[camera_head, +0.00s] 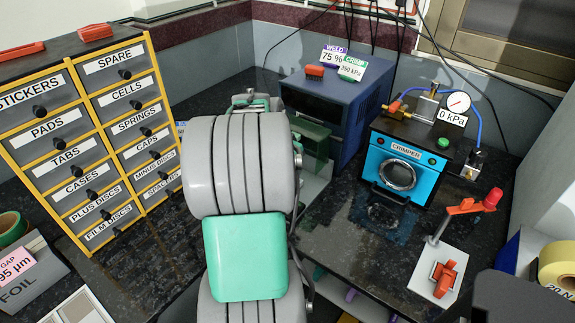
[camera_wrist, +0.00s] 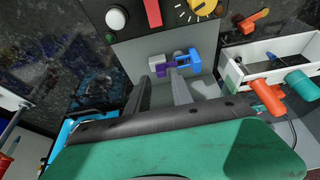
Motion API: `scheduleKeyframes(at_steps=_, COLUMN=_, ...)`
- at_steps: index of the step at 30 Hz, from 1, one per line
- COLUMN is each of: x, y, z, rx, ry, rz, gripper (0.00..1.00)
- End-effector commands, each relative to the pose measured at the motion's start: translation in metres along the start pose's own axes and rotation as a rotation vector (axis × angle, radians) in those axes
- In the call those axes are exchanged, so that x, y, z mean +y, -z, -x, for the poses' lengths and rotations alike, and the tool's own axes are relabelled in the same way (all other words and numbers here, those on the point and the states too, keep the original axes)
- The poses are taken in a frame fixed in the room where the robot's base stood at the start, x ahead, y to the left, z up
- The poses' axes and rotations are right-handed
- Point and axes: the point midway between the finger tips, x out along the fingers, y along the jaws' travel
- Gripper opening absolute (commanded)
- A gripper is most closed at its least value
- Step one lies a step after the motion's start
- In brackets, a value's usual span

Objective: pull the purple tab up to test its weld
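The purple tab (camera_wrist: 164,71) shows small in the wrist view, beside a pale grey block and a blue clamp-like part (camera_wrist: 194,57) at the foot of a grey panel. My gripper (camera_wrist: 160,77) has its two grey fingers spread apart, with the tips close to the purple piece. I cannot tell whether the tips touch it or how far above it they are. Nothing is clearly held between the fingers. In the head view my arm covers the middle of the bench, and my gripper and the tab are hidden.
The panel carries a white button (camera_wrist: 117,19), a red lever (camera_wrist: 153,12) and a yellow dial (camera_wrist: 203,6). A white tray (camera_wrist: 232,75) with orange- and teal-handled tools stands at right. The crimper (camera_head: 397,170) and a blue box (camera_head: 331,101) stand behind; labelled drawers (camera_head: 90,130) at left.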

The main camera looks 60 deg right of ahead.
Motion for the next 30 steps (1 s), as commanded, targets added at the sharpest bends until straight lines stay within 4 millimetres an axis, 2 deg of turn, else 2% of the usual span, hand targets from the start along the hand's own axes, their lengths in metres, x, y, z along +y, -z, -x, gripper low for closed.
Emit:
scheduleKeyframes(at_steps=3, x=0.001, y=-0.001, z=-0.024, rx=-0.004, ry=-0.003, rz=0.001, gripper=0.27)
scheduleKeyframes(at_steps=9, x=-0.001, y=-0.001, z=-0.046, rx=-0.001, ry=0.001, rz=0.003, gripper=0.27)
scheduleKeyframes(at_steps=17, x=-0.001, y=-0.001, z=-0.048, rx=0.000, ry=0.002, rz=0.003, gripper=0.27)
scheduleKeyframes(at_steps=27, x=-0.001, y=-0.001, z=-0.048, rx=-0.001, ry=0.002, rz=0.004, gripper=0.00)
scheduleKeyframes(at_steps=30, x=-0.001, y=-0.001, z=-0.048, rx=-0.001, ry=0.002, rz=0.004, gripper=0.00)
